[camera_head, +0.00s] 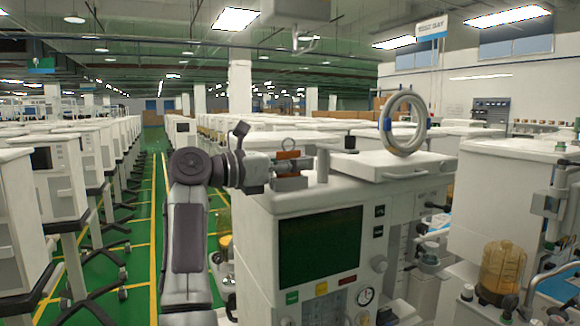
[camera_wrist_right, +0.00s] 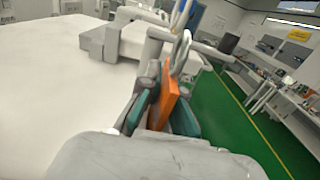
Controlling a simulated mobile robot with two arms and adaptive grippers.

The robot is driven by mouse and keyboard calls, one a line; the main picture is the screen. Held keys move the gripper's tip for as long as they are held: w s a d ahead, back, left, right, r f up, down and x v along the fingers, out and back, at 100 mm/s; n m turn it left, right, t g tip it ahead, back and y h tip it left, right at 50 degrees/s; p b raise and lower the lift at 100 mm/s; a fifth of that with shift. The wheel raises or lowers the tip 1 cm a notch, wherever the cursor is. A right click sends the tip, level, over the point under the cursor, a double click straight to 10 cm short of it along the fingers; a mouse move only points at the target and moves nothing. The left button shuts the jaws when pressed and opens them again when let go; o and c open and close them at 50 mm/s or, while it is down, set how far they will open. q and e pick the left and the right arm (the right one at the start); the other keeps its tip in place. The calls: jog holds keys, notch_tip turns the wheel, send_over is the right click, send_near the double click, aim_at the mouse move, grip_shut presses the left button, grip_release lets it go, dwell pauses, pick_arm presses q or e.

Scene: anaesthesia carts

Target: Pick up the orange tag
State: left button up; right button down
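The orange tag (camera_wrist_right: 166,104) stands upright between the teal-padded fingers of my right gripper (camera_wrist_right: 163,112) in the right wrist view. In the head view my right gripper (camera_head: 290,172) is at the left top edge of the white anaesthesia machine, and a small orange piece (camera_head: 288,145) shows just above the fingers. My left gripper is not in view.
A coiled grey hose (camera_head: 404,124) stands on the white machine's top (camera_head: 390,163), right of my gripper. A white post (camera_head: 323,164) stands close beside the fingers. Rows of carts (camera_head: 70,180) fill the left. A green aisle (camera_head: 150,155) lies between.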

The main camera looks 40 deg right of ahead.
jog(key=shift+r, duration=0.1)
notch_tip(320, 180, up, 10)
jog(key=shift+f+b, duration=0.1)
jog(key=shift+b, duration=0.7)
